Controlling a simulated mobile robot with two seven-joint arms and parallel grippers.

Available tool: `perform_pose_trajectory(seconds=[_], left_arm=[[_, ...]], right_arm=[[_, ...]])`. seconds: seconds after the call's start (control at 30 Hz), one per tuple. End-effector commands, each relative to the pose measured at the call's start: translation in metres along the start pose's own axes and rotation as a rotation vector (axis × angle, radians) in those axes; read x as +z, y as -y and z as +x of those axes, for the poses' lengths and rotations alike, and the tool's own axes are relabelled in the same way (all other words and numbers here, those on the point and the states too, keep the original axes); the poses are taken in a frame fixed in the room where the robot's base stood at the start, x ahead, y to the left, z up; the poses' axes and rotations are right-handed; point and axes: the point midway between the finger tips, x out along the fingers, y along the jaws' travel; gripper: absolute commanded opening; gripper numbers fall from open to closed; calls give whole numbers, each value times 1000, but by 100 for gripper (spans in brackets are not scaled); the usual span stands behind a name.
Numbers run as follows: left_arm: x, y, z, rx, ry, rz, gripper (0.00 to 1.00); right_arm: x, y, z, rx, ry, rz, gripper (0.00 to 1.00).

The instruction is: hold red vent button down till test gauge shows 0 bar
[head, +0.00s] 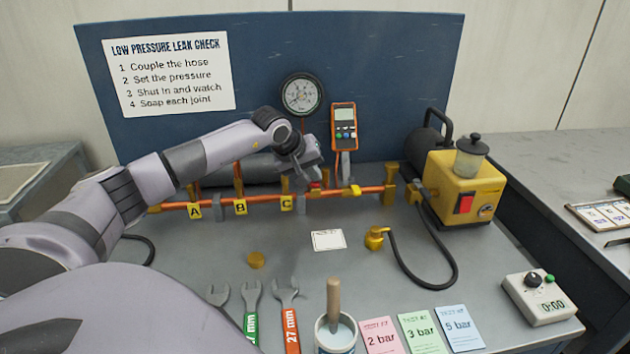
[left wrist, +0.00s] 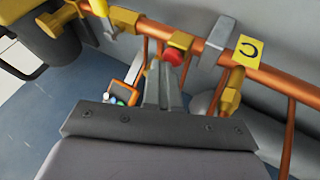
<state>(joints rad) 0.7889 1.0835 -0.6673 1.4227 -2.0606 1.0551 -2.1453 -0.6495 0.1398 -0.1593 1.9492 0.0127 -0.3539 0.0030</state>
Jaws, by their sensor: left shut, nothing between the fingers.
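The red vent button (head: 315,186) sits on the copper pipe just right of tag C. It shows larger in the left wrist view (left wrist: 173,57). My left gripper (head: 312,175) is shut and empty, with its fingertips right at the button. In the left wrist view the shut fingers (left wrist: 162,70) partly overlap it. I cannot tell whether they touch or press it. A round dial gauge (head: 301,93) is on the blue panel; its needle is too small to read. An orange handheld meter (head: 343,125) stands beside it, its display unreadable. My right gripper is not in view.
The copper pipe (head: 265,202) crosses the bench with yellow tags and fittings. A yellow pump (head: 465,185) with a black hose stands at right. Wrenches, a soap pot (head: 336,338), pressure cards and a timer (head: 538,298) line the front. The middle bench is mostly clear.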

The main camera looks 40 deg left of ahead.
Motion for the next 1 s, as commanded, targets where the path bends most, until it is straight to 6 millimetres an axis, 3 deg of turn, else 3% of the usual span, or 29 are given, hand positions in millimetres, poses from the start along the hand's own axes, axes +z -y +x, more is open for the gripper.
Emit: perform_pose_trajectory(seconds=[0.23,0.67,1.0], left_arm=[[-6,-5,-11,-3,2,0,0],[-8,-8,-15,0,-1,0,0],[-23,-22,-40,0,-2,0,0]], right_arm=[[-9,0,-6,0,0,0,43],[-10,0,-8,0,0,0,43],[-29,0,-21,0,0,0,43]])
